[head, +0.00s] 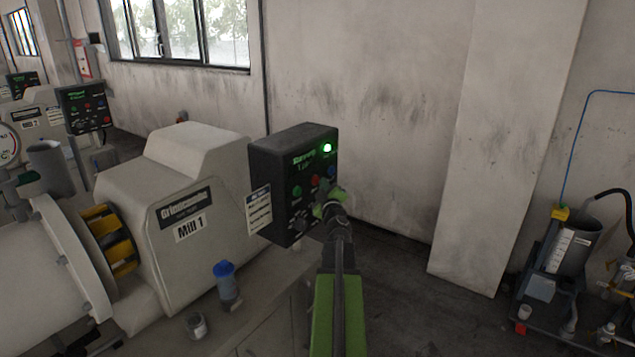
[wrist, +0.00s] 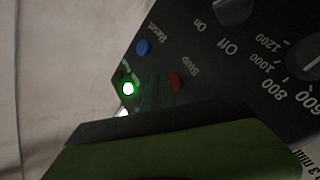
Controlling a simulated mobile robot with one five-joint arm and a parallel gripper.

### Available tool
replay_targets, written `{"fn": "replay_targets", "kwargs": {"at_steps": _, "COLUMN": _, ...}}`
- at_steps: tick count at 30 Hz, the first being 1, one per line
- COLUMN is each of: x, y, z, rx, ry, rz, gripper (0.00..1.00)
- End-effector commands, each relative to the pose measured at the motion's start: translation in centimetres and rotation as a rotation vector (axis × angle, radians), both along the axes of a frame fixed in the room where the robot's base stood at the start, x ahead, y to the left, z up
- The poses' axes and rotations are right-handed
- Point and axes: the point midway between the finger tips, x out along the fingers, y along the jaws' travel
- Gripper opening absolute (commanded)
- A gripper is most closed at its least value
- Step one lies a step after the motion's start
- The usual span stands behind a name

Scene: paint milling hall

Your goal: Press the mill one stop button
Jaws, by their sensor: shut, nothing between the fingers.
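The Mill 1 control box (head: 264,185) is a black panel on the grey mill (head: 215,265). In the head view its red button (head: 315,181) sits between a green button (head: 297,191) and a blue one (head: 332,170). My gripper (head: 327,205) is shut in front of the panel's lower right part, just below the red button. In the wrist view the red stop button (wrist: 178,82), by the word "Stop", is partly covered by my dark green gripper tip (wrist: 154,92). I cannot tell whether they touch. The lamp (wrist: 128,88) glows green.
The blue button (wrist: 142,47) is labelled "Reset". An On/Off knob (wrist: 232,10) and a numbered dial (wrist: 308,58) are close by. A blue-capped bottle (head: 226,285) and a small jar (head: 195,326) stand left of my arm. A pillar (head: 495,150) stands right.

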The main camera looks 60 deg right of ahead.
Motion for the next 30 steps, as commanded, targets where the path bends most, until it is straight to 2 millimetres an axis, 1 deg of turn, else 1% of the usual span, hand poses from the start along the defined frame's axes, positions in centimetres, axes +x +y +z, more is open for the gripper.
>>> {"fn": "replay_targets", "kwargs": {"at_steps": 30, "x": 0.97, "y": 0.05, "z": 0.01, "rx": -0.001, "ry": 0.000, "rz": 0.002, "gripper": 0.00}}
